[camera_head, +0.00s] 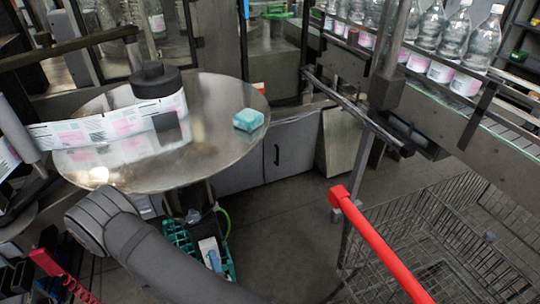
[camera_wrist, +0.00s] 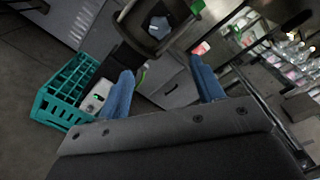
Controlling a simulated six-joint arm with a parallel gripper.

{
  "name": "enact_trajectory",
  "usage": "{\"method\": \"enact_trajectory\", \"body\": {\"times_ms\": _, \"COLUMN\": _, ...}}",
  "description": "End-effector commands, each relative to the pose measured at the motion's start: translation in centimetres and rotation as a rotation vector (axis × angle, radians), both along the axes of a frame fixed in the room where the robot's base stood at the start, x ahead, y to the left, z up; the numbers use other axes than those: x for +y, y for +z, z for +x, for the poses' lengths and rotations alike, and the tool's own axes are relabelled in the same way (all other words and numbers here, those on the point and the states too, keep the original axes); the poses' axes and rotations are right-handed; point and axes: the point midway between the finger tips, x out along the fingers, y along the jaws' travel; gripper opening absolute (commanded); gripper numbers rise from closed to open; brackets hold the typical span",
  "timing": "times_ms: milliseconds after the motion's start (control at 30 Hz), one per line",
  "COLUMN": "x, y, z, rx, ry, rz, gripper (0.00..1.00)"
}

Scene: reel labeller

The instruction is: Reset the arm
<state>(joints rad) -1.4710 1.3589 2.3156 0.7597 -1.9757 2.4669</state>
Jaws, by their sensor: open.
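My gripper (camera_wrist: 161,65) shows in the wrist view as two blue fingers set wide apart. It is open, with nothing held between the fingers. It points over the floor area, with a teal crate (camera_wrist: 62,98) to the left of the fingers. In the head view my dark grey arm crosses the lower left, in front of the round metal table (camera_head: 215,150). My gripper cannot be made out in the head view.
A label reel (camera_head: 155,83) with its label strip (camera_head: 110,135) and a teal block (camera_head: 248,120) are on the table. The teal crate (camera_head: 180,237) is below. A wire cart (camera_head: 440,235) with a red handle (camera_head: 380,248) stands right. Bottles (camera_head: 455,38) line the conveyor. Floor between is clear.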

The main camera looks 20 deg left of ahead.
Motion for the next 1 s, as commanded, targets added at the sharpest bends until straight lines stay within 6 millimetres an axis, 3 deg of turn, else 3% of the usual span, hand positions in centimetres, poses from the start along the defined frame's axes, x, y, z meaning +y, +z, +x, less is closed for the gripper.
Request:
{"method": "enact_trajectory", "body": {"times_ms": 233, "x": 0.4, "y": 0.0, "z": 0.4, "rx": 0.002, "ry": -0.002, "rz": 0.001, "gripper": 0.61}}
{"method": "enact_trajectory", "body": {"times_ms": 467, "x": 2.0, "y": 0.0, "z": 2.1, "rx": 0.001, "ry": -0.005, "rz": 0.003, "gripper": 0.61}}
{"method": "enact_trajectory", "body": {"times_ms": 1000, "x": 9.0, "y": 0.1, "z": 9.1, "rx": -0.002, "ry": -0.003, "rz": 0.004, "gripper": 0.61}}
